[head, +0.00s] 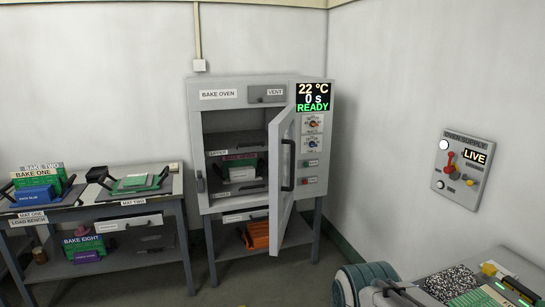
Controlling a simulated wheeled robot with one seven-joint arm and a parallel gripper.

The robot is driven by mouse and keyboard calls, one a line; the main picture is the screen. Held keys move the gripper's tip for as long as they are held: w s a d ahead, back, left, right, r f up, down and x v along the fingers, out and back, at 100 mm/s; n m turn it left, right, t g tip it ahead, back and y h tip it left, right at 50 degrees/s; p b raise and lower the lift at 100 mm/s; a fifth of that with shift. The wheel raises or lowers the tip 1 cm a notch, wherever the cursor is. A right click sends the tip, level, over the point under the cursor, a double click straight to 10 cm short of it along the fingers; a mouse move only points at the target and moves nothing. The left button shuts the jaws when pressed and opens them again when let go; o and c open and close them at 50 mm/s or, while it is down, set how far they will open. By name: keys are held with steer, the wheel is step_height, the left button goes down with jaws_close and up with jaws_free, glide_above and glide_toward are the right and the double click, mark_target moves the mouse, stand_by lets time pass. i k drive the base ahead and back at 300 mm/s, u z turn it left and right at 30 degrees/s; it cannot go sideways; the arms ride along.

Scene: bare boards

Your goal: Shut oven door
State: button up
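The bake oven (228,97) stands against the back wall on grey legs. Its door (282,170) is open, swung out toward me from a hinge at the right side of the opening. A dark vertical handle (291,166) is on the door. Inside, dark shelves show, with a carrier of green, dark red and white pieces (240,168) on the middle one. The door hides the right part of the interior. I cannot make out my gripper in the head view.
A load bench (90,213) with mats, trays and blocks stands left of the oven. An orange item (257,235) lies on the shelf below the oven. A wall switch panel (462,168) reads LIVE. Another bench (505,265) fills the lower right. Floor before the oven is clear.

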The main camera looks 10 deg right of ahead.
mark_target(282, 129)
steer(key=u, duration=0.2)
steer(key=i, duration=1)
steer(key=z, duration=0.4)
